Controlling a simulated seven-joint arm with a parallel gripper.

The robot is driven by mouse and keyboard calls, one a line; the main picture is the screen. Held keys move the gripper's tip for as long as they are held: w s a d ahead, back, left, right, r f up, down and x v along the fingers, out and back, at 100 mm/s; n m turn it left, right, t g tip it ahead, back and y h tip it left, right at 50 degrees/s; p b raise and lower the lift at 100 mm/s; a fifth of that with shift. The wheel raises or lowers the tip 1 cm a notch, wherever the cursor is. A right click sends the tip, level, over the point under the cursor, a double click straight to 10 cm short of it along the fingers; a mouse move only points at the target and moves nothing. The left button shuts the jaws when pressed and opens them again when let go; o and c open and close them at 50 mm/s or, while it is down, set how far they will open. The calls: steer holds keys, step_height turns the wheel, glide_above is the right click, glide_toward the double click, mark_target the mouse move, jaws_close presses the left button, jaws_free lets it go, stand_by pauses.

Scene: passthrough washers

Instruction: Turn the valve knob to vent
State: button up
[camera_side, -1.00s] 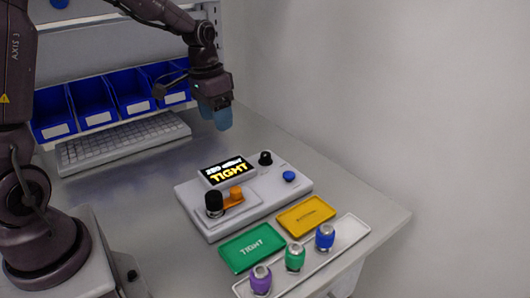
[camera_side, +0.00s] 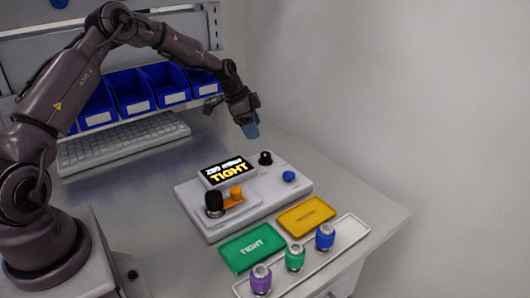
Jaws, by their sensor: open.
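The grey test device (camera_side: 285,205) sits on the table, its screen (camera_side: 228,170) reading "TIGHT" in yellow under a smaller white line. A small black knob (camera_side: 265,158) stands at its back right, beside the screen; it appears to be the valve knob, and its pointing direction is too small to read. My gripper (camera_side: 251,131) has blue fingertips and points down, above and slightly left of this knob in the picture, apart from it. It is open, with nothing seen in it. The gap between the fingers is hard to see from this side.
A blue button (camera_side: 289,176), a taller black cylinder (camera_side: 214,203) and an orange part (camera_side: 236,193) are on the device. In front lie a green "TIGHT" tray (camera_side: 252,247), a yellow tray (camera_side: 306,216) and a white rack (camera_side: 350,234) with purple, green and blue fittings. A keyboard (camera_side: 122,143) lies behind.

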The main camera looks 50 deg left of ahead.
mark_target(266, 154)
steer(key=x, duration=0.9)
steer(key=shift+f, duration=0.3)
steer(key=shift+c, duration=0.3)
steer(key=c, duration=0.9)
steer(key=shift+o, duration=0.2)
